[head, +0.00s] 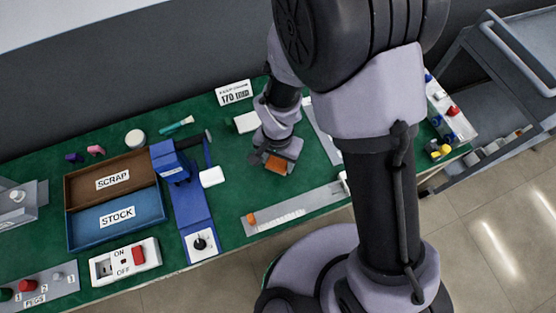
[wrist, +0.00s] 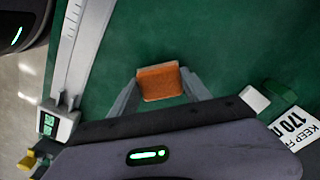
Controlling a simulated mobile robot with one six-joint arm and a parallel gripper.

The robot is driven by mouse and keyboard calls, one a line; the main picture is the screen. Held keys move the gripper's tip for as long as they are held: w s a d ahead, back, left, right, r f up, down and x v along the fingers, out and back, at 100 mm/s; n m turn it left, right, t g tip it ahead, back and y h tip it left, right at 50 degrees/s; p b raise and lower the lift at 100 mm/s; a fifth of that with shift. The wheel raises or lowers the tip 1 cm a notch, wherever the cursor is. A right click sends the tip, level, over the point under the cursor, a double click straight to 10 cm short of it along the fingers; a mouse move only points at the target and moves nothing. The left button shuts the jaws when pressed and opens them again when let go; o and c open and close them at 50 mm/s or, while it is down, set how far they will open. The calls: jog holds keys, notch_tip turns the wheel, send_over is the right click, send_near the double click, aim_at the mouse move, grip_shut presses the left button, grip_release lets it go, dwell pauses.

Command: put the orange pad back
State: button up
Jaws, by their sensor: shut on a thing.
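The orange pad (head: 277,163) is in my gripper (head: 275,161), above the green work surface (head: 232,150) in the middle of the table. In the wrist view the orange pad (wrist: 160,82) sits between the two grey fingertips of my gripper (wrist: 160,92), with its broad face visible. The fingers are shut on its sides. The green surface lies beyond it. I cannot tell how high the pad is above the surface.
The blue press (head: 183,190) and a white block (head: 212,177) stand to the left. A pale ruled strip (head: 295,208) with a small orange piece lies at the front edge. A "170" sign (head: 234,93) stands behind. My arm hides part of the right side.

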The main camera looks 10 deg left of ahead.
jog(key=shift+f, duration=0.1)
jog(key=o, duration=1.2)
notch_tip(320, 180, up, 12)
jog(key=r+p, duration=0.1)
jog(key=p, duration=0.4)
notch_tip(320, 180, up, 11)
jog(key=m+t+y, duration=0.1)
jog(key=t, duration=0.1)
send_over(278, 162)
jog(key=w+d, duration=0.1)
jog(key=d, duration=0.6)
jog(key=s+d+r+t+y+b, duration=0.1)
jog(key=s+d+r+t+b, duration=0.1)
jog(key=s+d+r, duration=0.6)
jog(key=shift+d+r+m+t, duration=0.4)
jog(key=shift+d+r+t, duration=0.2)
jog(key=shift+r+t, duration=0.25)
